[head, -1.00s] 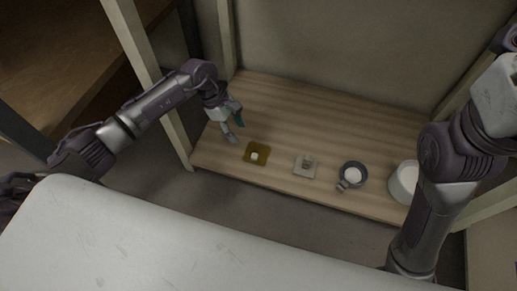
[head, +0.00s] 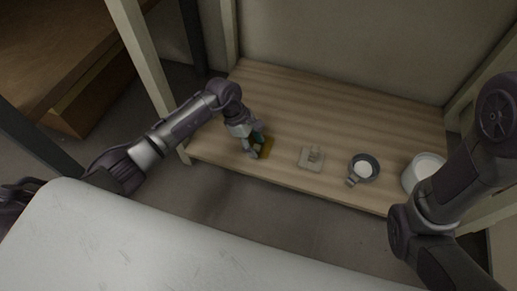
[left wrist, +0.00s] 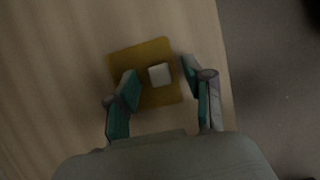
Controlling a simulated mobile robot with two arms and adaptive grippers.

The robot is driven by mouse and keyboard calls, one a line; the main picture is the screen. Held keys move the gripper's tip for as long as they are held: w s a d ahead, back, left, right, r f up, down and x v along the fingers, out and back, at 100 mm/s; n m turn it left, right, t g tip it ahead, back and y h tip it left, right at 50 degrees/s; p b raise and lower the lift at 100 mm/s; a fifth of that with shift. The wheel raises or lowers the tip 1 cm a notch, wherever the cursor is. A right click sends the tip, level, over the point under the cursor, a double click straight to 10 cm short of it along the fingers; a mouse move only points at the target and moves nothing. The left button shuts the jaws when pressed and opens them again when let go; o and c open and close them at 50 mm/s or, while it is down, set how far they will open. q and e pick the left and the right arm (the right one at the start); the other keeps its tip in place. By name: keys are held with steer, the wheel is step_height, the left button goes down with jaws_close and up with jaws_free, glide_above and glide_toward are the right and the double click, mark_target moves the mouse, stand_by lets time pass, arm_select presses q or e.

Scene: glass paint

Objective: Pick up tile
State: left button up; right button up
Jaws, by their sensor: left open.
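A flat amber-yellow square tile (head: 266,149) with a small pale block on its middle lies on the wooden board, partly hidden by my gripper in the head view. In the left wrist view the tile (left wrist: 145,55) shows almost whole, with the pale block (left wrist: 160,75) on it. My left gripper (head: 258,148) is over the tile. In the left wrist view its teal-padded fingers (left wrist: 161,80) are apart, one on each side of the pale block. I cannot tell whether they touch it. My right gripper is out of view.
On the wooden board (head: 330,110), to the right of the tile, are a pale square plate with a small block (head: 311,160), a dark bowl of white stuff (head: 364,168) and a white bowl (head: 421,170). Pale posts stand at the sides. The board's back is clear.

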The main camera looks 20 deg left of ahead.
arm_select(q)
steer(key=shift+f, duration=0.15)
jaws_close()
stand_by(0.4)
